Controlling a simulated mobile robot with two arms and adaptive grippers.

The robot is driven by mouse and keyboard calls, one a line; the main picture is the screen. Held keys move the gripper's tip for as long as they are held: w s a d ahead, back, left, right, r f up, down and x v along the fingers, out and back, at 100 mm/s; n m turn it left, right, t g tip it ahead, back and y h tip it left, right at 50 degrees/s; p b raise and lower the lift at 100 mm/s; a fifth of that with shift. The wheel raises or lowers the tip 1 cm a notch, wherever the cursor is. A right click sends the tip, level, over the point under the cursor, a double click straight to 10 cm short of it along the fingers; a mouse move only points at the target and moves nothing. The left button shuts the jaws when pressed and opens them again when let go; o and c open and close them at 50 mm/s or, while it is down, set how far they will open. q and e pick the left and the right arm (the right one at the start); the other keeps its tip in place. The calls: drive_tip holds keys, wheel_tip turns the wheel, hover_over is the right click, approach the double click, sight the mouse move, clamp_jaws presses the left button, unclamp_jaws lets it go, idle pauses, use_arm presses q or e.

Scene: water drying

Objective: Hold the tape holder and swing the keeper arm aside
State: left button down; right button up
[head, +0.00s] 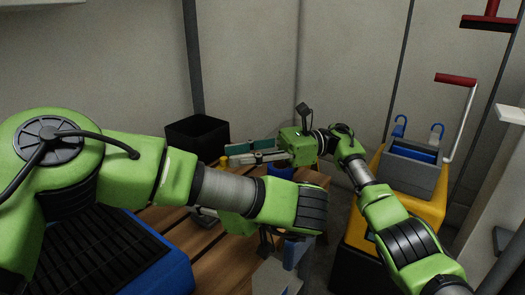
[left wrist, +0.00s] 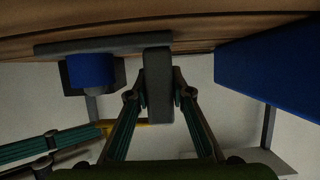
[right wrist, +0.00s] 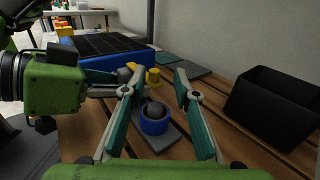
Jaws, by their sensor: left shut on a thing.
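The tape holder has a flat grey base (right wrist: 173,137) on the slatted wooden table, with a blue roll (right wrist: 154,124) around a dark rounded hub. A yellow piece (right wrist: 153,77), which looks like the keeper arm, stands behind the roll; it also shows in the head view (head: 224,161). In the left wrist view, table at the top, my left gripper (left wrist: 160,95) is shut on a dark grey upright joined to the base (left wrist: 100,46). My right gripper (right wrist: 156,80) is open, its fingers on either side of the yellow piece; contact is unclear. My left arm hides much in the head view.
A black open bin (right wrist: 272,105) stands to the right in the right wrist view. A blue tray with a black slatted top (right wrist: 105,45) lies beyond the holder. A yellow cart with a grey caddy (head: 410,170) stands right of the table.

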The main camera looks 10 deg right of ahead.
drive_tip(key=w+d, duration=0.1)
drive_tip(key=d, duration=0.6)
drive_tip(key=shift+d, duration=0.25)
drive_tip(key=c, duration=0.7)
drive_tip(key=shift+w+d+t, duration=0.1)
drive_tip(key=shift+d+t, duration=0.3)
drive_tip(key=shift+d, duration=0.1)
clamp_jaws()
drive_tip(key=s+d+r+m+t+h, duration=0.4)
drive_tip(key=s+d+m+t, duration=0.15)
drive_tip(key=s, duration=0.25)
drive_tip(key=r+x, duration=0.1)
drive_tip(key=x, duration=1.4)
drive_tip(key=shift+w+t, duration=0.3)
drive_tip(key=shift+t, duration=0.05)
